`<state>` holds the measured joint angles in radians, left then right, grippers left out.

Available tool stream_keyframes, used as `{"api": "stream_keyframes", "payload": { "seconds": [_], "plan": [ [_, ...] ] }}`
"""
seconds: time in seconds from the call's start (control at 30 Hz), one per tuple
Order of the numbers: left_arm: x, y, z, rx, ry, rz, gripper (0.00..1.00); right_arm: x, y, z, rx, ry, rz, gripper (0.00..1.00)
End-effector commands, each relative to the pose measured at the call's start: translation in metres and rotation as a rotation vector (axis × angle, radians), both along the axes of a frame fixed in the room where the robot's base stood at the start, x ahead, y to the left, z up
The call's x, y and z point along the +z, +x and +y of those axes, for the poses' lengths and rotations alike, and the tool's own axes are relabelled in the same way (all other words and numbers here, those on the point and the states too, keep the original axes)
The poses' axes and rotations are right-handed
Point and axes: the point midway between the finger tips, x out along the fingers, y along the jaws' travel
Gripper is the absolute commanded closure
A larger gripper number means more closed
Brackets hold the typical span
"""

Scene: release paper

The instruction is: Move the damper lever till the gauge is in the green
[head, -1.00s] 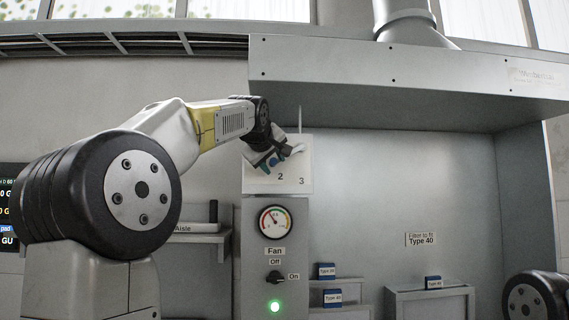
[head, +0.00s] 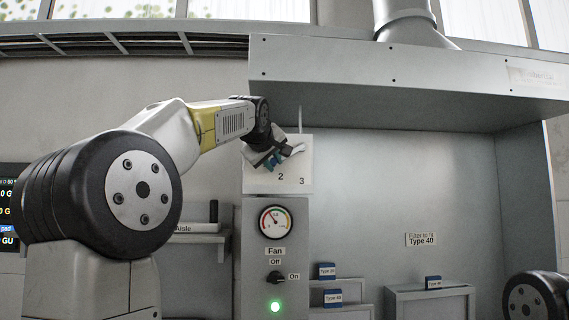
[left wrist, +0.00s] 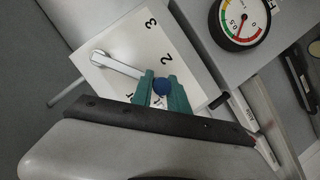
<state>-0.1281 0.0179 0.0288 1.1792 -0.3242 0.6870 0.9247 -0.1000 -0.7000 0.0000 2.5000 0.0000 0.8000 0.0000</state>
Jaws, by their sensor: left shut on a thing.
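The damper lever (left wrist: 118,66) is a pale bar with a blue ball knob (left wrist: 162,86), mounted on a white plate (left wrist: 126,38) marked with numbers. In the left wrist view, the teal fingers of my left gripper (left wrist: 161,93) are shut around the knob, which is beside the 2 on the side away from the 3. In the head view, my left gripper (head: 273,161) partly covers the plate and lever. The round gauge (head: 273,222) sits below the plate. My right gripper is out of view.
A fan switch (head: 275,278) and a lit green lamp (head: 275,306) are below the gauge. A metal hood (head: 400,75) hangs over the plate.

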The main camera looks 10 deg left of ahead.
Motion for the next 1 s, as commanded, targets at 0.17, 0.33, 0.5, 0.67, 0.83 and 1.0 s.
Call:
{"api": "stream_keyframes", "payload": {
  "seconds": [0.17,0.33,0.5,0.67,0.83,1.0],
  "plan": [
    [-0.0005,0.0000,-0.0001,0.000,0.001,0.001,1.00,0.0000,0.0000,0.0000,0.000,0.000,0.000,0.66],
    [-0.0006,-0.0001,0.0000,0.000,0.001,0.001,1.00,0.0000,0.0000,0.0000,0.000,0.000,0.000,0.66],
    [-0.0007,-0.0001,0.0000,0.000,0.001,0.002,1.00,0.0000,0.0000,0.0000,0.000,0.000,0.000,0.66],
    [-0.0007,-0.0001,0.0000,0.000,0.001,0.002,1.00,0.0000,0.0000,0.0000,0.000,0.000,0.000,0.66],
    [-0.0009,0.0000,0.0000,0.000,0.001,0.003,1.00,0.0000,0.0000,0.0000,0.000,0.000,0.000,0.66],
    [-0.0079,0.0008,-0.0030,0.001,-0.057,-0.012,1.00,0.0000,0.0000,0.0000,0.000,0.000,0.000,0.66]
  ]
}}
